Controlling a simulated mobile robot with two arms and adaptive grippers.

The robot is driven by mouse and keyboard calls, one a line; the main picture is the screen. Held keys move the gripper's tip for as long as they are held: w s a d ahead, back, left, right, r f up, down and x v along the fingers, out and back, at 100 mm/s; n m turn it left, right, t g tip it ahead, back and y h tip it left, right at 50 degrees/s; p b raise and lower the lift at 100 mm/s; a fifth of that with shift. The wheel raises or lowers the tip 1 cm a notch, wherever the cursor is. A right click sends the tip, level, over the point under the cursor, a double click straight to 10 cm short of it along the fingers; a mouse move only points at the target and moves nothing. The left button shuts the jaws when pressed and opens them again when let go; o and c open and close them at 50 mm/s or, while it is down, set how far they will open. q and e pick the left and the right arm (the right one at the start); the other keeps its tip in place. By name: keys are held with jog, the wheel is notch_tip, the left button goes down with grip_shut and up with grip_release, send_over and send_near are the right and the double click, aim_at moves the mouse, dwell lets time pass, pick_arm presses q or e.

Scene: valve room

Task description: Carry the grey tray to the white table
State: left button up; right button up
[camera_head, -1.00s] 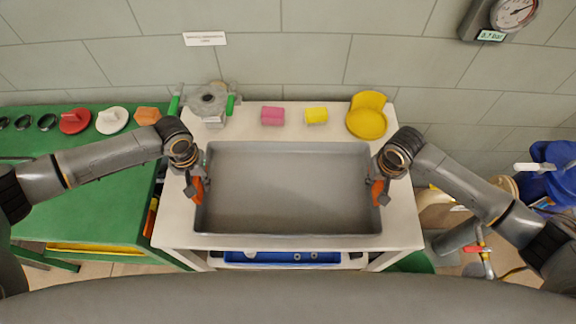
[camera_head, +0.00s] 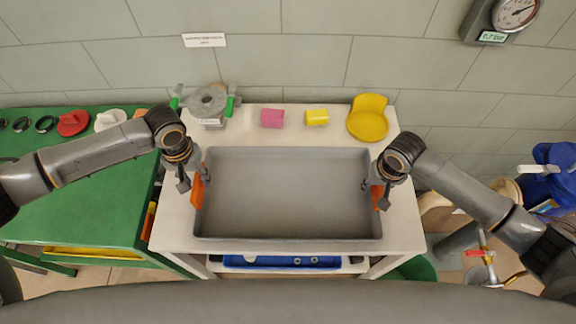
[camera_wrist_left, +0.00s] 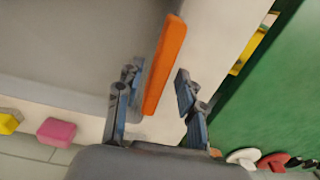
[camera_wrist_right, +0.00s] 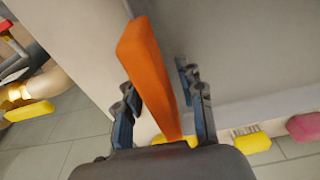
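The grey tray (camera_head: 285,195) is empty and appears to rest level on the white table (camera_head: 400,225). It has an orange handle at each side: the left handle (camera_head: 198,192) and the right handle (camera_head: 377,196). My left gripper (camera_head: 195,179) is open at the left handle; in the left wrist view this handle (camera_wrist_left: 165,65) stands between the spread fingers with gaps. My right gripper (camera_head: 375,191) is open at the right handle; in the right wrist view this handle (camera_wrist_right: 150,75) lies between the spread fingers. Neither gripper is closed on a handle.
Behind the tray on the table are a valve (camera_head: 210,103), a pink block (camera_head: 272,118), a yellow block (camera_head: 317,117) and a yellow scoop-like dish (camera_head: 367,120). A green table (camera_head: 85,190) adjoins at left. A blue bin (camera_head: 280,260) sits below the tabletop.

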pick_arm(q)
notch_tip(320, 180, up, 7)
jog(key=shift+r, duration=0.2)
pick_arm(e)
jog(key=shift+r, duration=0.15)
jog(key=r, duration=0.4)
jog(key=s+r, duration=0.1)
jog(key=r, duration=0.6)
jog(key=shift+s+r, duration=0.25)
jog(key=shift+r, duration=0.05)
